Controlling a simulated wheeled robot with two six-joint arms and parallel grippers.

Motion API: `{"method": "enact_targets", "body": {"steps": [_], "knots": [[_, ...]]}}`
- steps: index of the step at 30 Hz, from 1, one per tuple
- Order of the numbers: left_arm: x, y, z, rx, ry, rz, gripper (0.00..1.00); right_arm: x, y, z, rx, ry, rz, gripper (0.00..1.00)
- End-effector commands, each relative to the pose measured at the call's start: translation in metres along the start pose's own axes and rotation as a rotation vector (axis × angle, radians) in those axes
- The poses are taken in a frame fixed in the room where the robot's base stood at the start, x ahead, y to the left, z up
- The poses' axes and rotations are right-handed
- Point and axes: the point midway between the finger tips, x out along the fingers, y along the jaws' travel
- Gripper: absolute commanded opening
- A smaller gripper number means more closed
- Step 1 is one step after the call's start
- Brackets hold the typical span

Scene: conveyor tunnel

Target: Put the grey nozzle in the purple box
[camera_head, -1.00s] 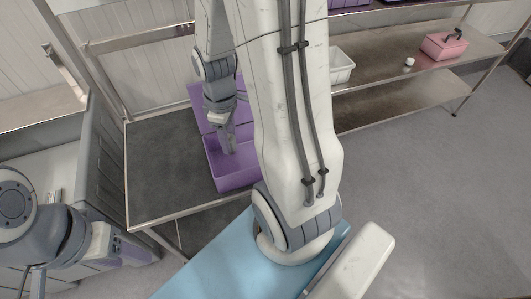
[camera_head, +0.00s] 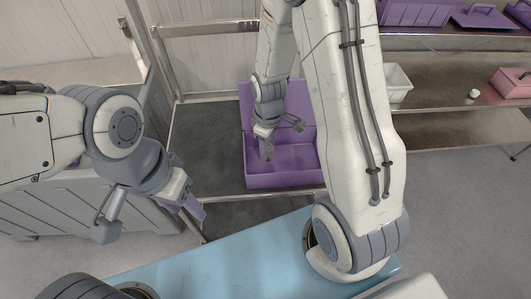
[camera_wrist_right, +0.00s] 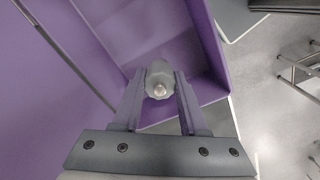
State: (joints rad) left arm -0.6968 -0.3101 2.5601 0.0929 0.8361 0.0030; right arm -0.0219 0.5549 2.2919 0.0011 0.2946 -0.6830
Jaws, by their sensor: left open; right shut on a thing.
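The purple box (camera_head: 285,181) stands open on a grey-topped table, its lid raised at the back. My right gripper (camera_head: 267,155) points down over the left part of the box's opening. In the right wrist view the grey nozzle (camera_wrist_right: 160,72) is between the fingers of my right gripper (camera_wrist_right: 160,86), which is shut on it. The box's purple wall (camera_wrist_right: 208,45) and floor show around and beyond the nozzle there. In the head view the nozzle cannot be made out clearly. My left gripper (camera_head: 192,203) is open, left of the box and near the table's front edge.
The table (camera_head: 205,150) has a clear dark top left of the box. A metal shelf at the right holds a white bin (camera_head: 398,84), a small white item (camera_head: 473,94), a pink box (camera_head: 515,84) and purple boxes above. My blue base lies in front.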

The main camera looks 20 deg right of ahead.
Motion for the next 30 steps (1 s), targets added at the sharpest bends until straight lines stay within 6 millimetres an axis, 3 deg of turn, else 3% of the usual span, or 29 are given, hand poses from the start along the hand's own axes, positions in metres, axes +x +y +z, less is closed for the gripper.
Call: {"method": "enact_targets", "body": {"steps": [5, 13, 26, 27, 29, 30], "knots": [[-0.004, 0.0, 0.0, 0.0, 0.0, 0.0, 0.5, 0.009, 0.0, -0.005, 0.001, -0.002, -0.002, 0.0], [-0.014, 0.001, -0.001, 0.002, 0.0, 0.0, 0.5, 0.041, 0.0, -0.004, 0.002, -0.002, -0.002, 0.0], [-0.009, 0.001, -0.001, 0.002, 0.0, 0.0, 0.5, 0.049, 0.001, -0.004, 0.003, 0.0, 0.0, 0.0], [-0.01, 0.001, -0.001, 0.001, 0.0, 0.0, 0.5, 0.047, 0.001, -0.005, 0.003, 0.0, 0.0, 0.54], [-0.011, 0.001, -0.001, 0.002, 0.0, 0.0, 0.5, 0.047, 0.001, -0.005, 0.002, 0.0, 0.0, 0.73], [-0.011, 0.001, -0.001, 0.001, 0.0, 0.0, 0.5, 0.047, 0.0, -0.005, 0.002, 0.0, 0.0, 0.73]]}}
